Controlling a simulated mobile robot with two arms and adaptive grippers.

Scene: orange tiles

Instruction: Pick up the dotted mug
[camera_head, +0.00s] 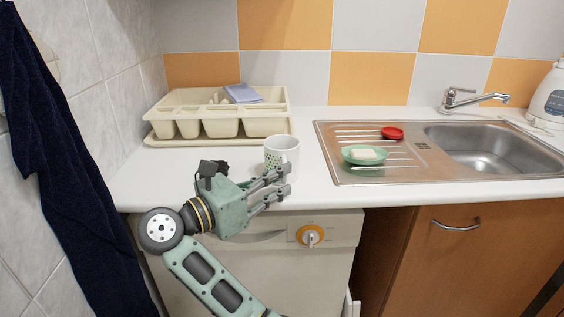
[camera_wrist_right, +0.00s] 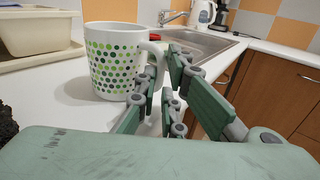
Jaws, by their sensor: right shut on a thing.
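The dotted mug (camera_head: 281,150) is white and stands upright on the white counter near its front edge. In the right wrist view the mug (camera_wrist_right: 112,62) shows green dots, and its handle faces my fingers. My right gripper (camera_head: 281,181) reaches in from the front left, at the near side of the mug. In the right wrist view my right gripper (camera_wrist_right: 163,75) has its fingers on both sides of the handle, shut on it. The fingers hide part of the handle. My left gripper is in neither view.
A beige dish rack (camera_head: 222,126) with a blue cloth (camera_head: 243,93) stands behind left. To the right is a steel sink (camera_head: 480,150), with a green soap dish (camera_head: 364,156) and a red item (camera_head: 392,132) on its drainboard. A dark towel (camera_head: 65,170) hangs at the left wall.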

